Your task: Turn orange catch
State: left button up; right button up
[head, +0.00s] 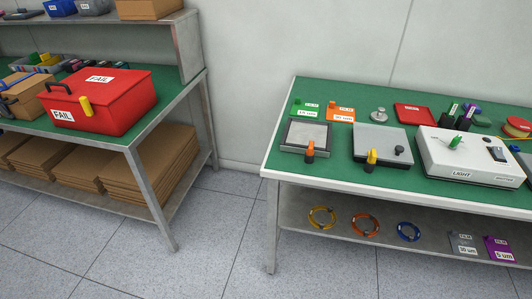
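The frame lies near the left end of the green-topped bench on the right. Neither of my grippers is in the head view, so nothing is seen touching the orange catch.
Right bench (272,147) also holds a white light box (465,172), green and orange film packs (341,114), a red case (414,114) and a metal knob (379,113). Coloured rings (365,226) lie on its lower shelf. A red FAIL box (120,112) stands on the left bench. Floor (225,245) between benches is clear.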

aim_at(310, 152)
jog(key=u, duration=0.95)
jog(key=i, duration=0.75)
jog(key=z, duration=0.85)
